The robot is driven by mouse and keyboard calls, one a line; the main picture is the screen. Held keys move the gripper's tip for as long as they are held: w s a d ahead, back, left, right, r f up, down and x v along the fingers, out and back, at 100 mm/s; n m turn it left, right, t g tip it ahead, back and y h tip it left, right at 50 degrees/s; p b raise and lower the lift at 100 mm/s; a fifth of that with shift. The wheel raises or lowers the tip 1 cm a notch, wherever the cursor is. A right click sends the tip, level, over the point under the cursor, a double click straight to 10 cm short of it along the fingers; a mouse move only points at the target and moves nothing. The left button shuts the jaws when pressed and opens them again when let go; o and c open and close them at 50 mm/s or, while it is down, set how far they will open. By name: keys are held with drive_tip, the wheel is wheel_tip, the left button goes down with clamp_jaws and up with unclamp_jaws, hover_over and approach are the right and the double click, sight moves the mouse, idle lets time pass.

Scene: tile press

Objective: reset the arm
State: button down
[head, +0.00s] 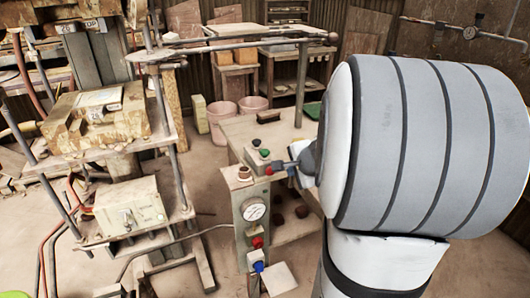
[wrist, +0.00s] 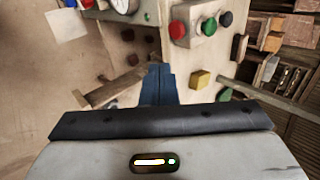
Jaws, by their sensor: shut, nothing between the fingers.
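My gripper (head: 284,167) is in the middle of the head view, beside a small button box, with my large grey arm covering the right side. In the wrist view its blue fingers (wrist: 158,82) are pressed together with nothing between them. The button box (wrist: 196,22) carries a red button (wrist: 177,30), a green button (wrist: 209,27) and a black button (wrist: 226,19). In the wrist view the fingers point toward it and appear apart from it. The green button (head: 264,153) and red button (head: 268,170) also show in the head view.
A post with a pressure gauge (head: 253,209) stands in front of the bench. The press (head: 100,115) with its metal frame is at left. A yellow block (wrist: 200,79) lies right of the fingers in the wrist view. Pink buckets (head: 222,112) stand behind. Some floor at left is clear.

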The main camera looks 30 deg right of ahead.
drive_tip(key=s+a+r+n+g+y+p, duration=0.1)
drive_tip(key=s+a+r+n+y, duration=0.1)
drive_tip(key=a+n, duration=0.6)
drive_tip(key=s+a+r+n+g+p, duration=0.1)
drive_tip(key=s+a+n+g, duration=0.1)
drive_tip(key=s+a+n, duration=0.3)
drive_tip(key=s+a+n+g+h+p, duration=0.1)
drive_tip(key=s+a+n+g, duration=0.2)
drive_tip(key=s, duration=0.7)
drive_tip(key=a+n, duration=0.2)
drive_tip(key=a, duration=0.1)
drive_tip(key=shift+a+r+n+p, duration=0.3)
drive_tip(key=shift+a+r, duration=0.05)
drive_tip(key=shift+r, duration=0.05)
